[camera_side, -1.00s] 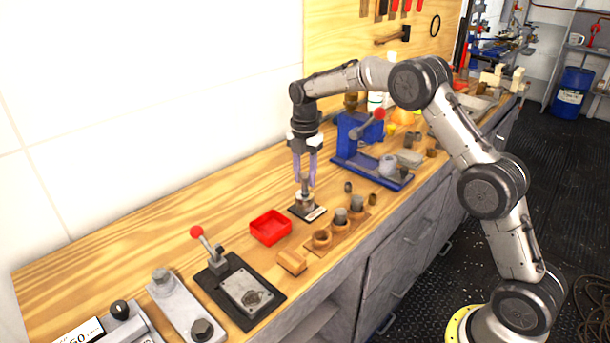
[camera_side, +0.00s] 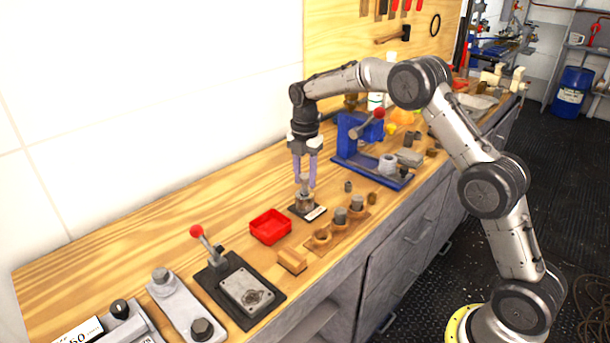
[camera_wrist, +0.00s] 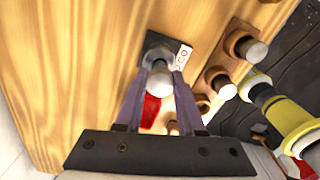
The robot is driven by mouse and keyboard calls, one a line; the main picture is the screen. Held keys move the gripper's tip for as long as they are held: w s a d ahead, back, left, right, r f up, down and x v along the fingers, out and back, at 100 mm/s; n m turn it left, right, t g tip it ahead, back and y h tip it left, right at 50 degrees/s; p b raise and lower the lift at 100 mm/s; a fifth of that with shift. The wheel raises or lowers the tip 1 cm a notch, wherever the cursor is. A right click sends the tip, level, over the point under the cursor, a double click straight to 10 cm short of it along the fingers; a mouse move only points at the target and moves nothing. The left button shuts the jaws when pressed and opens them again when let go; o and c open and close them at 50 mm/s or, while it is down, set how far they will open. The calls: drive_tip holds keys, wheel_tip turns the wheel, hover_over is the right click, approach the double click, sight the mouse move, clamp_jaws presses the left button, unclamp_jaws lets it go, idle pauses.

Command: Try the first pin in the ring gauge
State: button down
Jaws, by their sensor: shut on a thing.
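The ring gauge stands on a small black base with a white label (camera_side: 315,213). My gripper (camera_side: 305,187) is directly above it, pointing down, with its purple fingers shut on a grey metal pin (camera_wrist: 159,80). The pin is upright at the gauge's ring in both views. How deep it sits in the bore is hidden by the fingers and the pin itself. A wooden rack (camera_side: 334,246) to the right of the gauge has an empty collar (camera_side: 322,238) at its near end and two grey pins (camera_side: 340,215) (camera_side: 357,204) standing in the other collars.
A red tray (camera_side: 270,227) lies left of the gauge, with a wooden block (camera_side: 292,261) in front. A blue press (camera_side: 352,138) stands behind; a red-knobbed clamp fixture (camera_side: 245,292) is nearer. Bare bench lies left.

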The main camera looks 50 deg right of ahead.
sight(305, 175)
drive_tip(key=shift+f, duration=1.25)
idle(1.2)
drive_tip(key=shift+r, duration=0.1)
idle(0.9)
drive_tip(key=shift+r, duration=2.7)
